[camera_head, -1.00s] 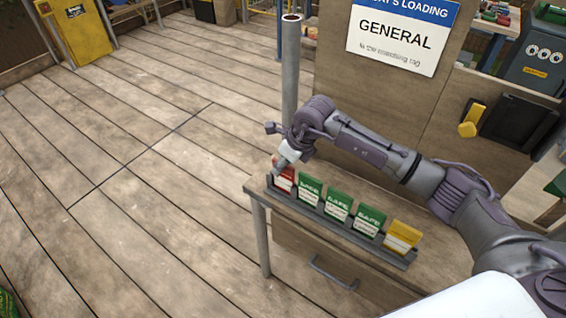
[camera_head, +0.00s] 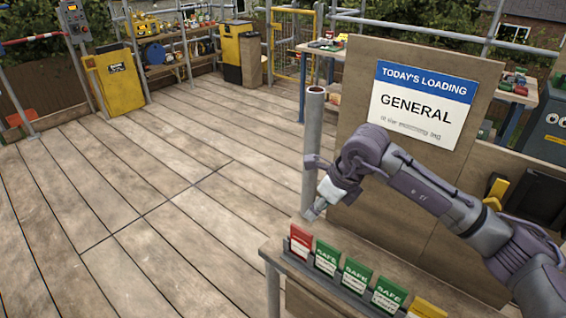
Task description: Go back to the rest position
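My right arm comes in from the right edge in the head view, and its gripper (camera_head: 312,214) hangs just above and behind the red card, apart from it. The gripper's fingers are small and partly hidden, so I cannot tell whether they are open or shut. I see nothing held in it. My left gripper is not in view.
Below stands a wooden desk (camera_head: 411,269) with a rack of a red card (camera_head: 300,242), several green "SAFE" cards (camera_head: 356,275) and a yellow card (camera_head: 427,309). A "GENERAL" loading sign (camera_head: 416,106) and a pole (camera_head: 312,150) stand close by. The deck at left is clear.

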